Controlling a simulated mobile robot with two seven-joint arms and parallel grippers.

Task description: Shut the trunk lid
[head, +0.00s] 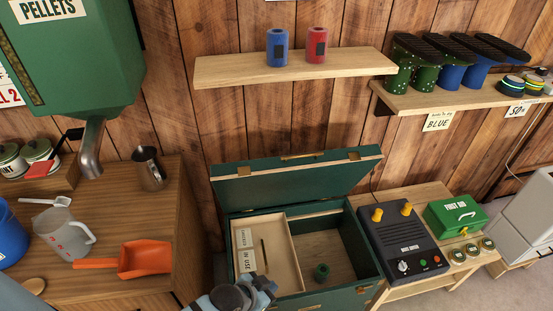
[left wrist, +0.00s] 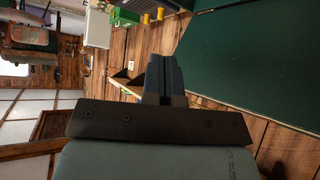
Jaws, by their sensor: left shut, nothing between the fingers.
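The green trunk (head: 372,259) stands against the plank wall with its lid (head: 300,178) raised and tilted back. Inside are a pale wooden tray (head: 268,231) with labels at the left and a small dark green cylinder (head: 321,271) on the floor of the trunk. My left gripper (head: 268,284) is at the trunk's front left, below the raised lid in the picture. In the left wrist view its fingers (left wrist: 164,76) are shut and empty. A large dark green panel (left wrist: 255,65) fills the right there; I cannot tell which part of the trunk it is. My right gripper is out of view.
A wooden counter (head: 130,215) with an orange scoop (head: 138,260) and a jug (head: 64,235) is at the left. A control box (head: 398,239) and green first aid box (head: 454,215) stand on a low table at the right. A shelf (head: 290,68) hangs above the lid.

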